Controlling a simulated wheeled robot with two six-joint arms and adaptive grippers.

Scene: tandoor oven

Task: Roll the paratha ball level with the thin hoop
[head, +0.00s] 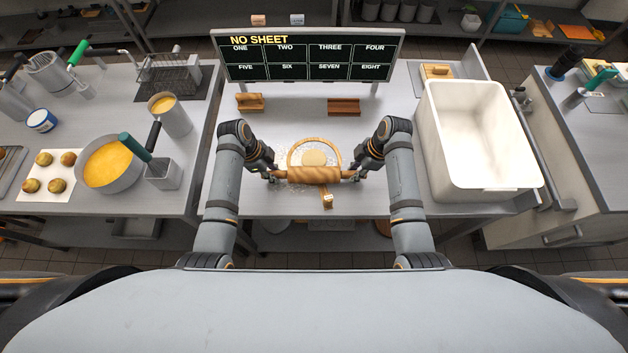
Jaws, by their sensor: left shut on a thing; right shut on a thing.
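A pale round of dough (314,158) lies on the floured middle of the steel table. A thin wooden hoop (291,153) stands around it, its near part hidden behind the rolling pin. The wooden rolling pin (314,175) lies crosswise over the near side of the hoop; I cannot tell whether it touches the dough. My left gripper (273,176) is shut on the pin's left handle. My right gripper (352,175) is shut on its right handle. A small wooden piece with a light label (327,199) shows just in front of the pin.
A board reading "NO SHEET" (308,58) stands at the table's back. Two wooden holders, one left (250,102) and one right (344,107), sit before it. A large white tub (480,135) is at the right. A pot of yellow liquid (108,165) is on the left counter.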

